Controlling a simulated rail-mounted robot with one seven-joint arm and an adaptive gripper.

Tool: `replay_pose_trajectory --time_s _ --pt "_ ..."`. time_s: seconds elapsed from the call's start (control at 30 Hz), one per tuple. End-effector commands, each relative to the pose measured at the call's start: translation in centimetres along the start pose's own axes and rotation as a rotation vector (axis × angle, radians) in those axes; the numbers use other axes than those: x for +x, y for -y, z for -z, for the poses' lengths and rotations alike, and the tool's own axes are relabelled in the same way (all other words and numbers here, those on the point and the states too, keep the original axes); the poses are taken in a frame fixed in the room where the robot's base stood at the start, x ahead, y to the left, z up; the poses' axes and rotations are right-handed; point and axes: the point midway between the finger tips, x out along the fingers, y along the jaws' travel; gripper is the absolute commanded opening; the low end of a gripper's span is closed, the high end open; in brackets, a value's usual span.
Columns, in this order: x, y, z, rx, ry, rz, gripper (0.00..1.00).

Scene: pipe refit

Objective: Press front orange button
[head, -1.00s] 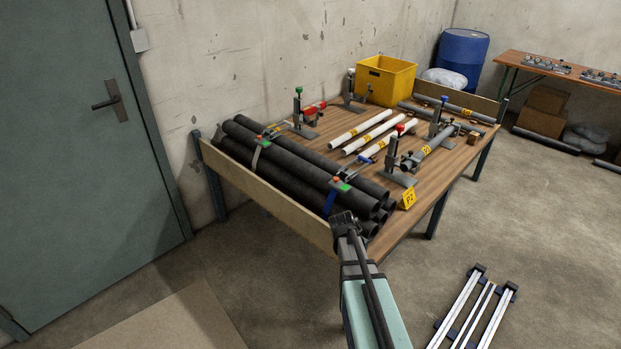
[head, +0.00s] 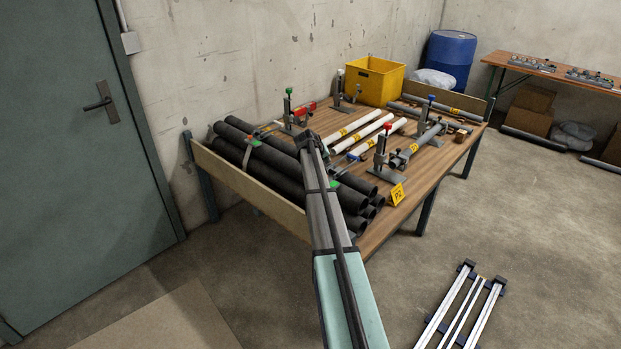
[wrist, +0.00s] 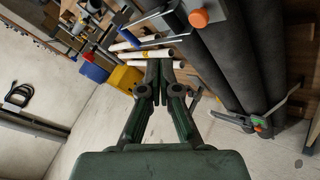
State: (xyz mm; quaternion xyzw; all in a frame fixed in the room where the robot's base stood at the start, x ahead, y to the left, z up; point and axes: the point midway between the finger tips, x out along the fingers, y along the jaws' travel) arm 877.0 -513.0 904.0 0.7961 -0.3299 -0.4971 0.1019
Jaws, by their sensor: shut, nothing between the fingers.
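The bundle of black pipes (head: 262,165) lies at the near left of the wooden table, held by two straps with green buckles. The front buckle (head: 334,184) is partly covered by my arm in the head view, and its orange button is not clear there. In the wrist view a large orange button (wrist: 198,18) shows at the top, right of my fingertips. A second, smaller orange button (wrist: 258,129) shows on the far strap, lower right. My gripper (wrist: 159,64) is shut and empty, apart from both buttons. In the head view my arm end hangs over the pipes.
A yellow crate (head: 376,82) sits at the back of the table. A yellow tag (head: 397,194) stands at the front edge. Floor (head: 500,215) to the right is mostly clear.

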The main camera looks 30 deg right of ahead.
Motion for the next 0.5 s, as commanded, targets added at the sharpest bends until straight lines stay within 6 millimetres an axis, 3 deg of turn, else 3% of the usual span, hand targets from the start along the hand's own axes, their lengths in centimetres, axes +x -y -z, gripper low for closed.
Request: replay_pose_trajectory --time_s 0.03,0.2,0.5 --pt "0.6 -0.8 1.2 0.003 -0.008 -0.009 0.00" --pt "1.0 -2.3 2.8 0.005 -0.025 -0.026 0.00" --pt "1.0 -2.5 2.9 0.005 -0.028 -0.029 0.00"
